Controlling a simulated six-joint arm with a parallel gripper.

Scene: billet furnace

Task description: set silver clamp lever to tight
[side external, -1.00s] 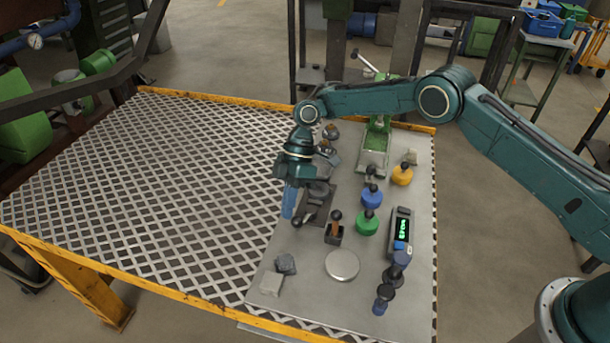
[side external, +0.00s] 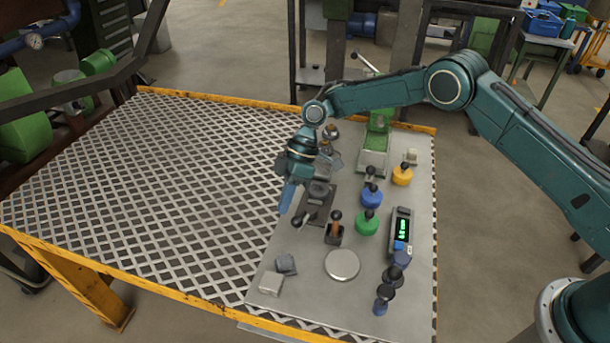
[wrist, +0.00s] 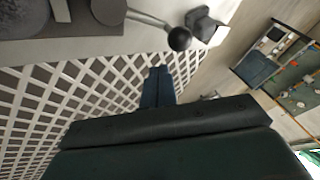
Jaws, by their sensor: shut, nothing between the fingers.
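The silver clamp lever (side external: 304,217) is a short metal rod with a dark ball knob, on a dark base (side external: 321,196) near the plate's left edge. In the wrist view the silver rod of the lever (wrist: 148,20) runs from a round grey pivot to the dark knob. My gripper (side external: 285,207) has blue fingers, shut and empty, tilted down and to the left beside the dark base, above the mesh side. The fingers of my gripper (wrist: 160,72) also show in the wrist view, below the knob, with a visible gap. I cannot tell their exact height.
A copper-coloured handle (side external: 335,221) stands just right of the lever. Green (side external: 367,224), blue (side external: 371,197) and yellow (side external: 402,176) knobs and a green-lit display box (side external: 401,230) are further right. Grey blocks (side external: 272,283) lie in front. The mesh table (side external: 150,190) to the left is clear.

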